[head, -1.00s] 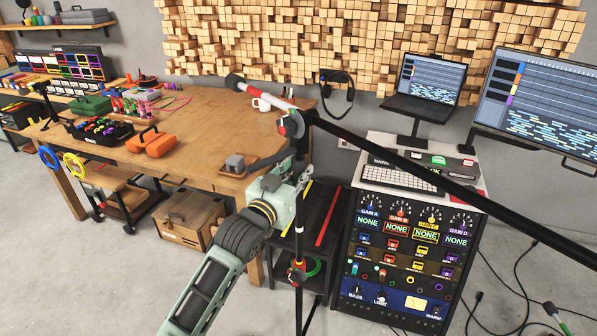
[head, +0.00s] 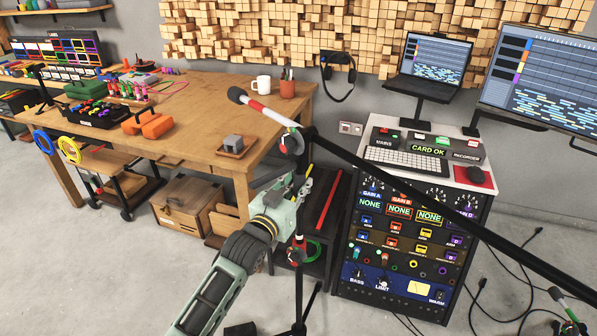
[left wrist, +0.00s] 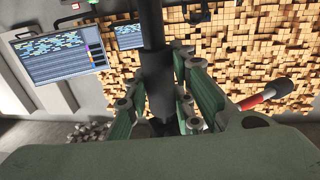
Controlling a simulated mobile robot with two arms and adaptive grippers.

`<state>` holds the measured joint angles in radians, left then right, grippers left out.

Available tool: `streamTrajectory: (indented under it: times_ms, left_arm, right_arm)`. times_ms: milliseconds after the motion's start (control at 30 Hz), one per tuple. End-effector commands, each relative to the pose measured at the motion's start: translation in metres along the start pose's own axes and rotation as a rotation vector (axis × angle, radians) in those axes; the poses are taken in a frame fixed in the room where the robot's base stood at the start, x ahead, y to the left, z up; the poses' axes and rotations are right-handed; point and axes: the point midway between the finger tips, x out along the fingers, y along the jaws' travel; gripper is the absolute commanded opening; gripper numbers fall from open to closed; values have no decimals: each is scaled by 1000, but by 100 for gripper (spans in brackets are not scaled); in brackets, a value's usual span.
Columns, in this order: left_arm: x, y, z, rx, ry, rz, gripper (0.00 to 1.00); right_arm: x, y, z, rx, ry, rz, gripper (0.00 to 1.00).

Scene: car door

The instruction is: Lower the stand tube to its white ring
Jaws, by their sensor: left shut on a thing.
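The black stand tube (left wrist: 154,70) stands upright and fills the middle of the left wrist view. My left gripper (head: 302,186) is shut on it below the boom joint (head: 292,142), with fingers on both sides of the tube in the left wrist view (left wrist: 163,100). Lower on the stand, a white ring (head: 299,238) shows just above a red collar (head: 297,255); the tube stands above this ring. The boom (head: 400,193) slants across the view, with a grey-headed microphone (head: 237,95) at its upper left end. My right gripper is not in view.
A wooden workbench (head: 200,105) with mugs and cases stands behind at left. A mixing rack (head: 405,255) stands close at right, under the boom. A black shelf (head: 325,215) is behind the stand. Cables lie on the floor at right.

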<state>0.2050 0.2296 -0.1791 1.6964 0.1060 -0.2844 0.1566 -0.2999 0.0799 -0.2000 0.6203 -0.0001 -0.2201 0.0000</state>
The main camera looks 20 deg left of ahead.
Motion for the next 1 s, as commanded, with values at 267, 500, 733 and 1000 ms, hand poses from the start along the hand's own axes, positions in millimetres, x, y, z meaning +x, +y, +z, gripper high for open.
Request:
streamTrajectory:
  times_ms: [267, 500, 733, 1000]
  left_arm:
    - [-1, 1, 29, 0, -15, 0, 0]
    - [-1, 1, 28, 0, -14, 0, 24]
    - [0, 0, 25, 0, -7, 0, 42]
    - [-1, 0, 23, 0, -4, 0, 42]
  right_arm:
    - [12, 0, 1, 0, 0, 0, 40]
    - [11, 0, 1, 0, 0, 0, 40]
    - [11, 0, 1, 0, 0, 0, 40]
    - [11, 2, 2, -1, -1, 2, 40]
